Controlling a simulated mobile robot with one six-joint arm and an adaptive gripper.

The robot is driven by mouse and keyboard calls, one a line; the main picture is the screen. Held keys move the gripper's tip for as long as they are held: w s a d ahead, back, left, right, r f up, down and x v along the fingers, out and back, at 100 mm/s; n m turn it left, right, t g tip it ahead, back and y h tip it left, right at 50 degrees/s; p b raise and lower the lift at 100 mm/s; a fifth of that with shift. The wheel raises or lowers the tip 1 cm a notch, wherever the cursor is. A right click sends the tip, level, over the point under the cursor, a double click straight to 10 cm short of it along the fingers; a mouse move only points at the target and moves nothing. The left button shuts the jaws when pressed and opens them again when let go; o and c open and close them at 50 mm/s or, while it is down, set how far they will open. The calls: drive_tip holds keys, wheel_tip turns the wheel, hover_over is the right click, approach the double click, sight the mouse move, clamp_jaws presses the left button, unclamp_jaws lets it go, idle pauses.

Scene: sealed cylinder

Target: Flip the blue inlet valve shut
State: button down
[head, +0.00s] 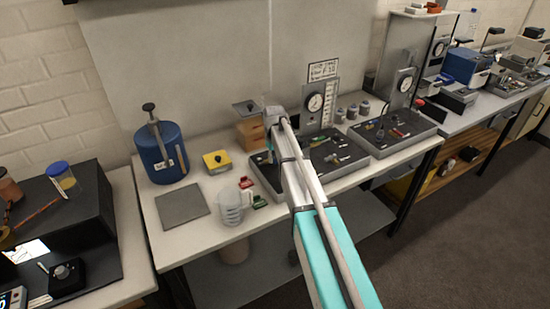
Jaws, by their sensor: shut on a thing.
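My arm (329,252) reaches from the bottom of the head view up to a grey joint (272,114) over the middle bench. My gripper cannot be made out; the arm likely covers it. Left of the arm, a dark board (264,172) shows its edge, and its right part carries small fittings, a round gauge (315,102) and an upright scale (330,105). I cannot pick out the blue inlet valve; the fittings are too small, and the arm covers part of the board.
On the same bench are a blue cylinder tank (160,155), a yellow box (217,161), a grey mat (182,205), a clear jug (232,208), and small red (245,183) and green (260,201) pieces. A second board (395,137) stands to the right.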

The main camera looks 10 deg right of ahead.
drive_tip(key=shift+m, duration=0.3)
drive_tip(key=c, duration=0.6)
unclamp_jaws()
drive_tip(key=shift+n, duration=0.4)
